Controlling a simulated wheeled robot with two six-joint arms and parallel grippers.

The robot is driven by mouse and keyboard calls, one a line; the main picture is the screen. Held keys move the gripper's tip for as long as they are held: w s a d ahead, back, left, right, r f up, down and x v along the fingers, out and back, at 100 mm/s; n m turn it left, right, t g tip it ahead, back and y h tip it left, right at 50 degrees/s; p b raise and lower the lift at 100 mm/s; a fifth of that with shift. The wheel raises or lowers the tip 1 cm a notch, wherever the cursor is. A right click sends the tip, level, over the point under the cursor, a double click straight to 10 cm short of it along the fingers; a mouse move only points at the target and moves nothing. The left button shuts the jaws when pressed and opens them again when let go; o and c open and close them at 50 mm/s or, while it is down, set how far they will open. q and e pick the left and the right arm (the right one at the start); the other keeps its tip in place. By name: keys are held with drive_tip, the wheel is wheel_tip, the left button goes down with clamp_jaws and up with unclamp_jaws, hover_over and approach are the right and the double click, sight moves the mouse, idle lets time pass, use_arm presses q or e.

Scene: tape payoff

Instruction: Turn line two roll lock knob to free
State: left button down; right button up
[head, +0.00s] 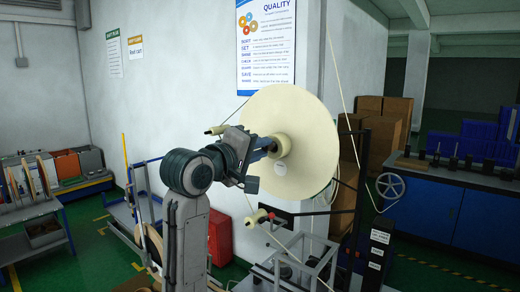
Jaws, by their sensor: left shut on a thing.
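A large cream roll (310,130) stands upright on the payoff stand, its flat face towards me. A pale round hub (283,145) sticks out of its middle. My left gripper (267,148) reaches in from the left and is shut at the hub, on the roll lock knob. The fingers and wrist hide most of the knob, so I cannot tell which way it is turned. My right gripper is not in view.
Small cream rollers (257,217) and a thin tape line sit below the roll. A handwheel (390,186) is to the right, before a blue bench (470,220). Brown boxes (383,130) stand behind. A blue trolley (140,205) and red box (220,238) are left.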

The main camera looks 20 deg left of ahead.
use_arm(q)
drive_tip(key=shift+n, duration=1.1)
drive_tip(key=shift+f, duration=0.1)
drive_tip(key=c, duration=1.3)
unclamp_jaws()
drive_tip(key=b+v, duration=0.5)
drive_tip(key=v, duration=0.6)
drive_tip(key=shift+w, duration=0.1)
